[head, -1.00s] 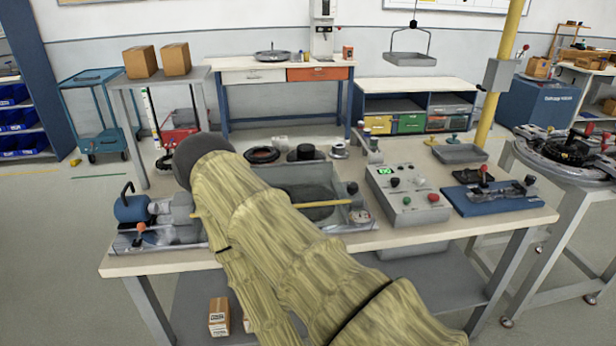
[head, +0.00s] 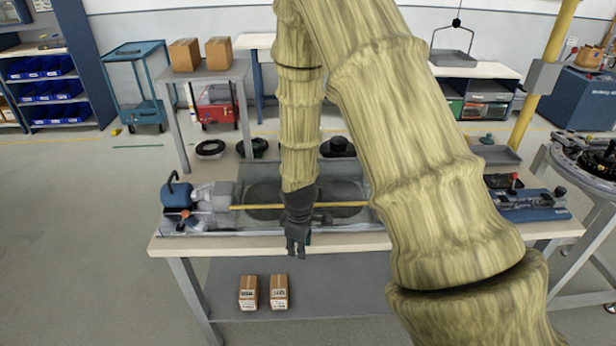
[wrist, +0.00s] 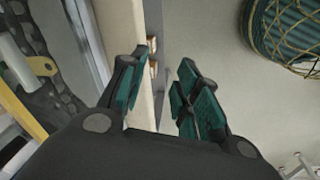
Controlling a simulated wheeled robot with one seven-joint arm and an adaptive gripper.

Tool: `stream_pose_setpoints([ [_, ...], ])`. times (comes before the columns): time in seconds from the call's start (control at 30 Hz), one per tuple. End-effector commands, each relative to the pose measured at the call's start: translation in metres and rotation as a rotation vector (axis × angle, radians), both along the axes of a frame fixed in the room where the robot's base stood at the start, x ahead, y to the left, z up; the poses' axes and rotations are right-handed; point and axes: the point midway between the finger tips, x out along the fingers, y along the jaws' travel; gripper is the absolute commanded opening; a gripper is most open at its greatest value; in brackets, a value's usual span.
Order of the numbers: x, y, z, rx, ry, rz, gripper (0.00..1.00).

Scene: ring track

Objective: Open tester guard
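The tester (head: 222,222) is a grey, shallow unit on the workbench, with dark round plates inside and a blue part (head: 176,196) at its left end. A yellow bar (head: 250,207) runs along its front, apparently the guard's bar; I cannot tell whether a clear panel goes with it. My gripper (head: 298,250) hangs fingers down just in front of the bench's front edge, below and in front of the bar. In the wrist view my gripper (wrist: 160,82) is open, its teal-padded fingers apart and empty. A yellow strip (wrist: 22,112) shows at left there. My arm hides part of the tester.
The workbench edge (head: 190,243) lies close to my gripper. Two small boxes (head: 249,292) sit on the lower shelf. A blue fixture (head: 540,205) stands at the bench's right. A round-topped table (head: 590,170) stands further right.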

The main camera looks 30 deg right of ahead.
Motion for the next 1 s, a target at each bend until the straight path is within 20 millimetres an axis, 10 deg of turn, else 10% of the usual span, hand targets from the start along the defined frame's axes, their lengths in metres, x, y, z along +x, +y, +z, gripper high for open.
stream_pose_setpoints([
  [0.3, 0.059, -0.052, 0.147, -0.06, -0.023, 0.22, 0.32],
  [0.5, 0.07, -0.073, 0.207, -0.084, -0.021, 0.309, 0.32],
  [0.7, 0.073, -0.08, 0.224, -0.091, -0.018, 0.341, 0.32],
  [1.0, 0.076, -0.083, 0.199, -0.09, -0.015, 0.34, 0.32],
])
